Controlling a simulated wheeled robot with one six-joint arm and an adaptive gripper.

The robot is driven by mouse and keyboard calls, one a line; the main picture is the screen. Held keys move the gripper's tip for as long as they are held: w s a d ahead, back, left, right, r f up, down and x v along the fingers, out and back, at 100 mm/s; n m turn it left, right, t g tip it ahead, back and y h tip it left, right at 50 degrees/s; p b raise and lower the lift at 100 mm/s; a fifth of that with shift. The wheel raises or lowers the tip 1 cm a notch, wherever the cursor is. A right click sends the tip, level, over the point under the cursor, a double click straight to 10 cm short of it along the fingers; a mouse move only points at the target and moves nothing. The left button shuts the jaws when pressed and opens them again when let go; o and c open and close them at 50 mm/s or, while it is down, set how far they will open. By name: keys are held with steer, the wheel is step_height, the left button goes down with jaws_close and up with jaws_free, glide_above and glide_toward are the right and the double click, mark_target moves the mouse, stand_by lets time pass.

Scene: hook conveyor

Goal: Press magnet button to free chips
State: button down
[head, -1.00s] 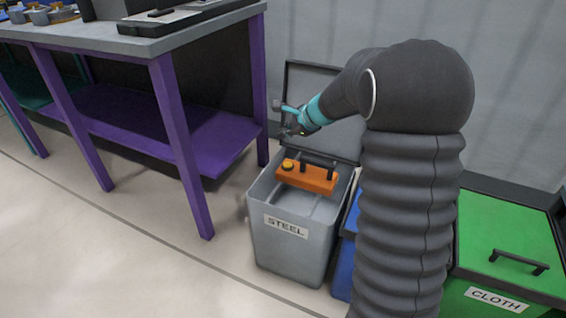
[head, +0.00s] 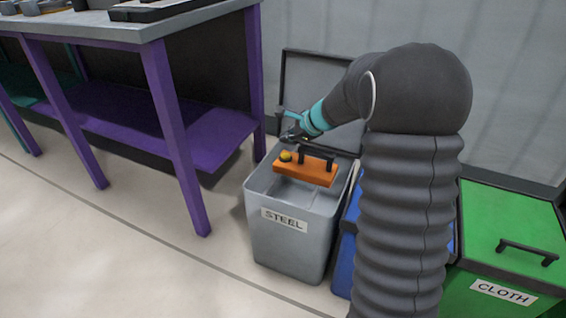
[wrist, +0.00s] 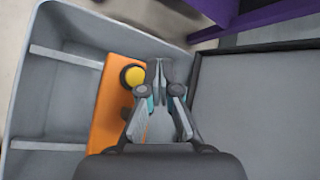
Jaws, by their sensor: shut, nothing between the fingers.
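The orange magnet block (head: 318,175) with two black handle posts sits across the top of the open grey STEEL bin (head: 310,243). Its round yellow button (head: 286,156) is at its left end; in the wrist view the button (wrist: 133,75) shows on the orange block (wrist: 112,105). My gripper (head: 291,138) is above and just behind the button in the head view. In the wrist view my gripper (wrist: 161,68) has its fingers together, empty, just right of the button. Whether it touches the block cannot be told. No chips can be made out.
The bin's raised lid (wrist: 265,110) stands right of my gripper in the wrist view. A blue bin (head: 344,250) and a green CLOTH bin (head: 515,235) stand to the right. A purple-legged workbench (head: 175,135) is left. The floor in front is clear.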

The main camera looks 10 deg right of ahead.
mark_target(287, 157)
steer(key=shift+f+b, duration=1.1)
steer(key=shift+f, duration=0.65)
steer(key=shift+f, duration=0.15)
steer(key=shift+f+b, duration=0.25)
steer(key=shift+b, duration=0.15)
steer(key=shift+f+b, duration=0.3)
steer(key=shift+f, duration=0.15)
stand_by(0.6)
steer(key=shift+r, duration=0.1)
steer(key=shift+r+p, duration=0.7)
steer(key=shift+r, duration=0.1)
steer(key=shift+r, duration=0.1)
step_height(287, 157, up, 5)
steer(key=p, duration=0.4)
